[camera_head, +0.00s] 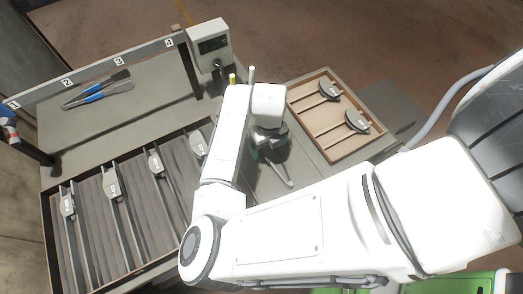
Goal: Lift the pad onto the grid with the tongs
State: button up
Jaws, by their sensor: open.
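Several grey pads with white labels are in view. Two (329,90) (357,122) lie on rails in the wood-rimmed tray at the right. Others (112,184) sit on dark rails in the wide slatted tray (89,233) at the left. I cannot tell which of these is the grid. A blue-handled tool (95,93), possibly the tongs, lies on the grey board at the back left, with a dark brush-like end beside it. My gripper (272,160) is open, over the grey surface between the trays. My arm partly hides it and the left tray's right end.
A rail numbered 1 to 4 (93,73) runs behind the board. A white box with a dark screen (209,45) stands at its right end. A yellow-topped post (232,79) stands near my arm. The wood-rimmed tray's rim (333,155) is close to the right of my gripper.

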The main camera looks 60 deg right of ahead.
jog(key=shift+c, duration=0.3)
grip_shut()
dwell(0.5)
